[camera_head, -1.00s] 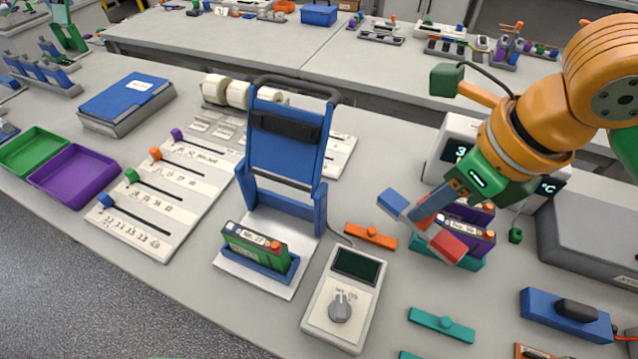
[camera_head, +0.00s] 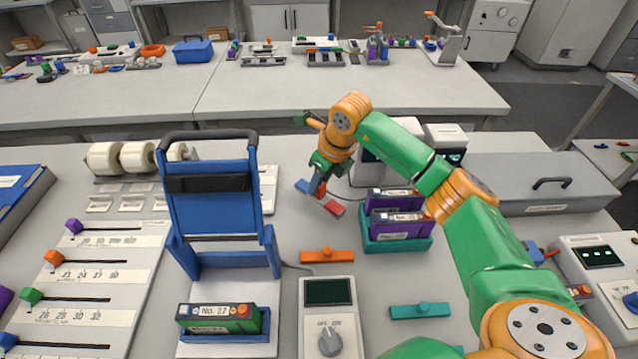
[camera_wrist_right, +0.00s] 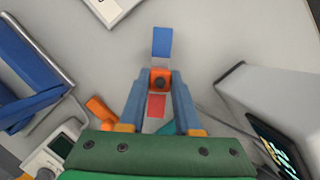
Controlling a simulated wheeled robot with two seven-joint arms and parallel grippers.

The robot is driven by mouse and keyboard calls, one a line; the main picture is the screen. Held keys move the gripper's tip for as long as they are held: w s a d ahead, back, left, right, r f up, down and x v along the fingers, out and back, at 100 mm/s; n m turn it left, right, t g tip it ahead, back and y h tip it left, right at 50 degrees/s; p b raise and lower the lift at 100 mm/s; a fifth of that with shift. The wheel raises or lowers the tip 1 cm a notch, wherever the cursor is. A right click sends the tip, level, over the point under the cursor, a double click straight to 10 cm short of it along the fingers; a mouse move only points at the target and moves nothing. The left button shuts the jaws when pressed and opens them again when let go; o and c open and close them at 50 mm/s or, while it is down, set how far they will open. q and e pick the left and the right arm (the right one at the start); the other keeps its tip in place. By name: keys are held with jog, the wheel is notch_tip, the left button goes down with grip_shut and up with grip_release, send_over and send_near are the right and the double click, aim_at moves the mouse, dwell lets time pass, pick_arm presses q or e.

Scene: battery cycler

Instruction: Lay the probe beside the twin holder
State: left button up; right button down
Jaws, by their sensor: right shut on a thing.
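My right gripper (camera_head: 318,188) is shut on the probe, a bar with a blue end, an orange middle and a red end (camera_head: 333,208). In the right wrist view its orange middle block (camera_wrist_right: 159,82) sits between my fingertips. The probe is left of the twin holder (camera_head: 372,246), a teal tray with two purple battery packs in it, and a gap of bare table lies between them. I cannot tell whether the probe touches the table. My left gripper is not in view.
White display units (camera_head: 388,165) stand behind the twin holder. A blue frame (camera_head: 213,210) with a green pack (camera_head: 217,317) stands left. An orange bar (camera_head: 327,256), a meter (camera_head: 328,325) and a teal bar (camera_head: 420,310) lie in front. Bare table surrounds the probe.

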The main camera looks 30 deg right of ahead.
notch_tip(320, 180, down, 2)
jog(key=shift+s+f+p, duration=0.1)
jog(key=shift+p, duration=0.25)
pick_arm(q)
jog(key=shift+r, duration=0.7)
pick_arm(e)
jog(key=shift+d, duration=0.1)
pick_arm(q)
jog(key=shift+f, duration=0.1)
pick_arm(e)
jog(key=shift+f, duration=0.1)
jog(key=c, duration=1.1)
grip_release()
jog(key=shift+f+b, duration=0.15)
jog(key=shift+b, duration=0.2)
jog(key=o, duration=0.5)
jog(key=shift+r, duration=0.25)
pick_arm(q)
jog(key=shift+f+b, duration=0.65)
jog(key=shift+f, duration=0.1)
pick_arm(e)
jog(key=v, duration=1.2)
